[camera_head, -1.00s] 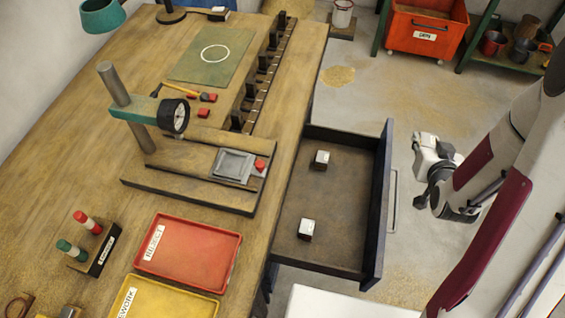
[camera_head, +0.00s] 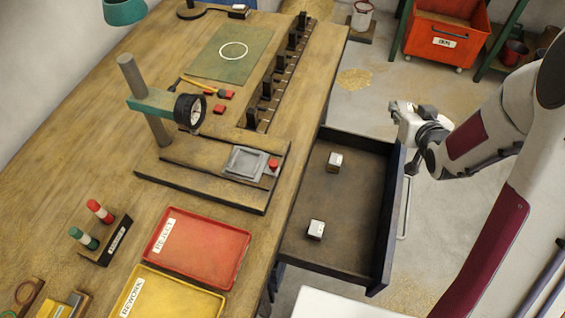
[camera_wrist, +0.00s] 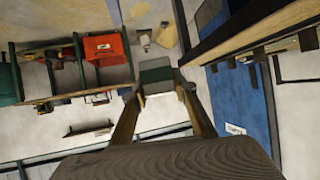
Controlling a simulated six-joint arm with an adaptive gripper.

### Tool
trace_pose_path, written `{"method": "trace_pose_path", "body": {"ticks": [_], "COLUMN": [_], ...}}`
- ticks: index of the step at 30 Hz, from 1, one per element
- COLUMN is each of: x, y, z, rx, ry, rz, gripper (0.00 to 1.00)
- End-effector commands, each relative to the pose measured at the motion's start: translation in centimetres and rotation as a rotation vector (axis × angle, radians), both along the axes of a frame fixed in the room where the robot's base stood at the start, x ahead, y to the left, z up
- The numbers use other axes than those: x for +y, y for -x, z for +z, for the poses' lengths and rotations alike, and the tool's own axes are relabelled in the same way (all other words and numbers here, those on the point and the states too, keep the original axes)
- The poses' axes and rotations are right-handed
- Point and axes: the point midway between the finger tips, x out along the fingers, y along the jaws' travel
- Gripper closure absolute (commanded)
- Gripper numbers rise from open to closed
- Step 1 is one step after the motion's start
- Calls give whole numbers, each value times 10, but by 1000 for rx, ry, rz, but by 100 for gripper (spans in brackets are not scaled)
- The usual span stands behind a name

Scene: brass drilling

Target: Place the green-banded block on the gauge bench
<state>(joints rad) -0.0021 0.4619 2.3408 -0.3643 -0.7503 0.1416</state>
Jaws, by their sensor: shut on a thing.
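My gripper (camera_head: 398,112) is out beyond the open drawer's far right corner, to the right of the bench. In the wrist view my gripper (camera_wrist: 160,92) is shut on a block with a dark green band (camera_wrist: 156,74) and a pale body, held between the fingertips. The block cannot be made out clearly in the head view. The wooden gauge bench (camera_head: 80,160) fills the left of the head view. On it stands a dial gauge (camera_head: 188,110) on a post, above a wooden base with a grey square plate (camera_head: 245,163) and a red button (camera_head: 273,164).
The open drawer (camera_head: 300,190) holds two pale blocks (camera_head: 335,162), (camera_head: 316,229). A red reject tray (camera_head: 215,250), a yellow rework tray (camera_head: 175,295) and a marker holder (camera_head: 112,240) stand at the front. A slotted rail (camera_head: 275,85) runs along the back right edge.

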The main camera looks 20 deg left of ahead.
Motion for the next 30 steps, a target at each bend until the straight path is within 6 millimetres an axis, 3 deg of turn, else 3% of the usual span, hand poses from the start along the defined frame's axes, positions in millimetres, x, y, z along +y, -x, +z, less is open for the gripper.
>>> {"method": "trace_pose_path", "body": {"ticks": [6, 14, 30], "x": [66, 145, 301], "y": [-17, -24, -4], "z": [22, 47, 99], "rx": [-9, -7, -4], "ry": [-2, -2, -4], "rz": [120, 256, 515], "gripper": [100, 100, 100]}}
